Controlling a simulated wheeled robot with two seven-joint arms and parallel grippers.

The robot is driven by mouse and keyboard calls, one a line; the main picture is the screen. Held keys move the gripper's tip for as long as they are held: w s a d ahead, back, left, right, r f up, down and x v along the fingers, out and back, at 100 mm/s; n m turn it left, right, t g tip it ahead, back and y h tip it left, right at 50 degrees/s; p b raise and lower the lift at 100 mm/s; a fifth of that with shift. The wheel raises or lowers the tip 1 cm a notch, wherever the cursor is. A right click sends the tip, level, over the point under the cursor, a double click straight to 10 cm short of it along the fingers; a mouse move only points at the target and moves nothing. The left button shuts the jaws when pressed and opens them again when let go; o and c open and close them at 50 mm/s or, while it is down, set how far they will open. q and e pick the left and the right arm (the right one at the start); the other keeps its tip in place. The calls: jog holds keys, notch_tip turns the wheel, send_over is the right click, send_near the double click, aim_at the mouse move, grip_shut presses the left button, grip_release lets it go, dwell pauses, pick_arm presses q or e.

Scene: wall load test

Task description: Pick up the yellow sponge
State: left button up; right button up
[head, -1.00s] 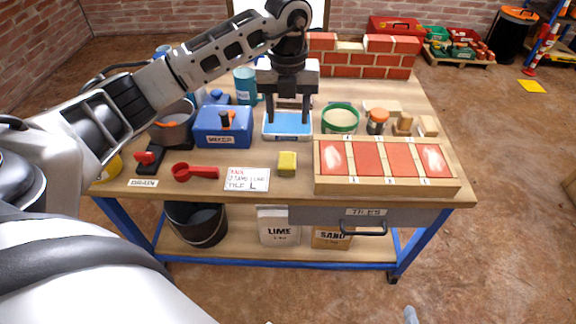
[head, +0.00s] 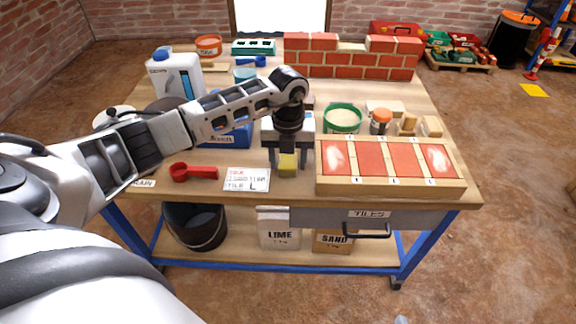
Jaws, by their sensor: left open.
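The yellow sponge (head: 288,165) lies on the workbench (head: 360,204), left of the tile box. My left gripper (head: 288,170) points down right over the sponge, with one finger at each side of it. The jaws are open, and I cannot tell whether the fingers touch the sponge. The gripper body hides what lies just behind the sponge. My right gripper is not in the head view.
A wooden tile box (head: 390,187) stands close on the right. A written card (head: 246,180) and a red scoop (head: 194,172) lie on the left. A green tub (head: 342,119), an orange-lidded jar (head: 380,122) and a brick wall (head: 350,58) stand behind.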

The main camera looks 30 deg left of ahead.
aim_at(288, 159)
pick_arm(q)
jog(key=shift+f, duration=0.15)
jog(key=shift+c, duration=0.6)
jog(key=c, duration=0.6)
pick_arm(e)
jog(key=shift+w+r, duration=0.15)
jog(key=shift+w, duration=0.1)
pick_arm(q)
jog(key=shift+r, duration=0.55)
notch_tip(288, 159, up, 3)
jog(key=shift+f+p, duration=0.2)
jog(key=shift+p, duration=0.35)
jog(key=s+r+p, duration=0.2)
jog(key=s+r, duration=0.7)
jog(key=s, duration=0.5)
jog(key=shift+a+r, duration=0.15)
jog(key=shift+a, duration=0.3)
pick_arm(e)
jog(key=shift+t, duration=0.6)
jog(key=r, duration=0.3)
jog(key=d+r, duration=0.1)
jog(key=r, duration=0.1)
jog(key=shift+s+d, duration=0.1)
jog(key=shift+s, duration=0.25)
